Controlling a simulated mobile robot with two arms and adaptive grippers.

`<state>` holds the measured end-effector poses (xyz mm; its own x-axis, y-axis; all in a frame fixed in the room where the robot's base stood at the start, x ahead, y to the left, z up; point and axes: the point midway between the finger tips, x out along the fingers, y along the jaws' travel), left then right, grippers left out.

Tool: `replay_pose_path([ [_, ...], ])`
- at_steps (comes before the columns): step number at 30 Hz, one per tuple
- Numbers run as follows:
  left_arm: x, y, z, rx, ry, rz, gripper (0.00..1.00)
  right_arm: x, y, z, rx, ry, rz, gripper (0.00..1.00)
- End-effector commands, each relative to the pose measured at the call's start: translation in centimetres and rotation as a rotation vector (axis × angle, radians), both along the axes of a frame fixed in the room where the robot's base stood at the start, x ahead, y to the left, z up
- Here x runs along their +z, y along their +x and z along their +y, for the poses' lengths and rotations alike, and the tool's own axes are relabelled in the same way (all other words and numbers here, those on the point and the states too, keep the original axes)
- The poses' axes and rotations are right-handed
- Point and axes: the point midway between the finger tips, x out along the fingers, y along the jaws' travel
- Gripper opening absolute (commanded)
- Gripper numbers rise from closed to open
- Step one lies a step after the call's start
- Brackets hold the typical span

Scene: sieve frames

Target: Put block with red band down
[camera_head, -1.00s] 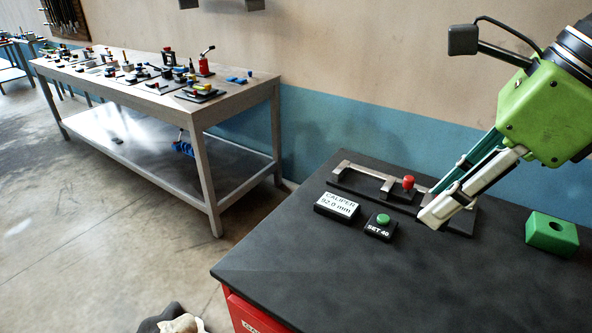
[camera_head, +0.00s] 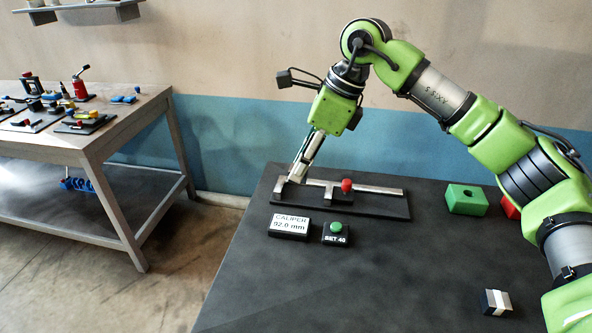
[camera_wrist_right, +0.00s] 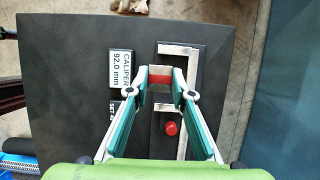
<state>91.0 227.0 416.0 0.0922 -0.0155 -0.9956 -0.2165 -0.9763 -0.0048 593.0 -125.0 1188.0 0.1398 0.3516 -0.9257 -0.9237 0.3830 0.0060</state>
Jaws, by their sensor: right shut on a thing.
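My right gripper (camera_head: 295,176) points down at the left end of the caliper (camera_head: 382,190) on the dark bench. The right wrist view shows its fingers (camera_wrist_right: 161,84) shut on a small block with a red band (camera_wrist_right: 161,82). The block is over or near the space between the caliper's two jaws; I cannot tell whether it touches the base. In the head view the fingers hide it. The caliper has a red knob (camera_head: 347,185), which also shows in the right wrist view (camera_wrist_right: 171,128). My left gripper is not in view.
A display (camera_head: 289,225) reads CALIPER 92.0 mm, beside a SET 40 box with a green button (camera_head: 336,227). A green block with a hole (camera_head: 466,199), a red object (camera_head: 510,208) and a banded block (camera_head: 495,302) sit to the right. The front middle is clear.

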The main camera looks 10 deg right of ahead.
Motion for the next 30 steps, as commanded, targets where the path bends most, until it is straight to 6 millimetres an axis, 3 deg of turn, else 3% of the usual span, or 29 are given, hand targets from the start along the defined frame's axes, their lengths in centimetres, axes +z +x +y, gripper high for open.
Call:
replay_pose_path([
  [6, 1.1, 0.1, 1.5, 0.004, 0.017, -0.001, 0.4, -1.9, 1.8, 0.2, -0.002, 0.002, -0.003, 0.0],
  [16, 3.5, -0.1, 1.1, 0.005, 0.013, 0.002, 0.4, -5.5, 2.6, 0.2, 0.0, 0.001, 0.0, 0.0],
  [29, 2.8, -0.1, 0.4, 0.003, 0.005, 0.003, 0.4, -6.6, 2.7, 0.2, -0.001, 0.002, -0.004, 0.0],
  [30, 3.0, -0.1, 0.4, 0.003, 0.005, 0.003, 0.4, -6.5, 2.7, 0.2, -0.001, 0.001, -0.002, 0.29],
])
